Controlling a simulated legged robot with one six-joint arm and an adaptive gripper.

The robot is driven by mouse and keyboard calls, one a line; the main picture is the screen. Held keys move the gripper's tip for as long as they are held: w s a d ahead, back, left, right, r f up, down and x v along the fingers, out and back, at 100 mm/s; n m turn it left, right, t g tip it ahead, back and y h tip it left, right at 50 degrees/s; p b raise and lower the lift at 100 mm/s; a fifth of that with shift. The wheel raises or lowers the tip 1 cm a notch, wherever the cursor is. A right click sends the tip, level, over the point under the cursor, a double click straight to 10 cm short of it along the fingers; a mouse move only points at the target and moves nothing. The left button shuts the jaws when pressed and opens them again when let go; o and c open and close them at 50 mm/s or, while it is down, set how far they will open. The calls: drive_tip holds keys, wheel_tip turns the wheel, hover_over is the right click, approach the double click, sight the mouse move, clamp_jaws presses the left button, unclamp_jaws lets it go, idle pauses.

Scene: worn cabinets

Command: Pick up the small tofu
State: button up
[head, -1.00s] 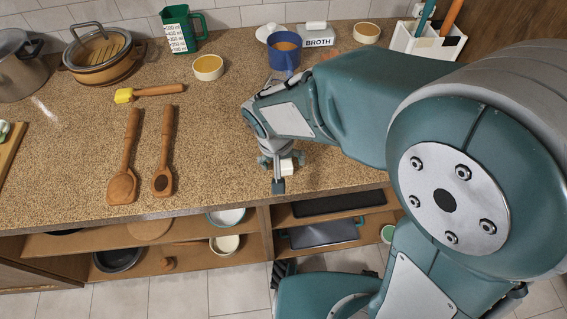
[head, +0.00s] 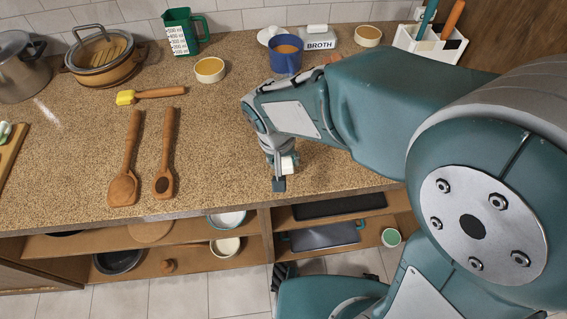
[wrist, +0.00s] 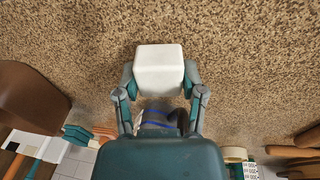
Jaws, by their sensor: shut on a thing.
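The small tofu is a white block (wrist: 160,69). In the wrist view it sits between the two fingers of my gripper (wrist: 160,85), one finger against each side. In the head view the tofu (head: 288,165) is a small white patch beside my gripper (head: 282,175), near the front edge of the counter, partly hidden by a finger. My gripper points down and is shut on the tofu. I cannot tell whether the tofu touches the counter or is slightly above it.
The speckled counter (head: 225,140) is clear around my gripper. A blue cup (head: 286,55), a broth box (head: 318,42) and a utensil holder (head: 430,45) stand behind. Open shelves (head: 185,258) are below the front edge.

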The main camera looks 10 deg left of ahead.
drive_tip(key=shift+s+d+r, duration=3.8)
drive_tip(key=shift+s+r, duration=1.8)
drive_tip(key=shift+s, duration=0.2)
drive_tip(key=w+d+f, duration=0.1)
drive_tip(key=w+d, duration=0.7)
drive_tip(key=w, duration=0.4)
drive_tip(key=w+d+f, duration=0.1)
drive_tip(key=w+d, duration=0.8)
drive_tip(key=w, duration=0.3)
drive_tip(key=shift+d, duration=0.2)
drive_tip(key=shift+f, duration=0.1)
drive_tip(key=shift+f, duration=2.65)
drive_tip(key=shift+f, duration=1.15)
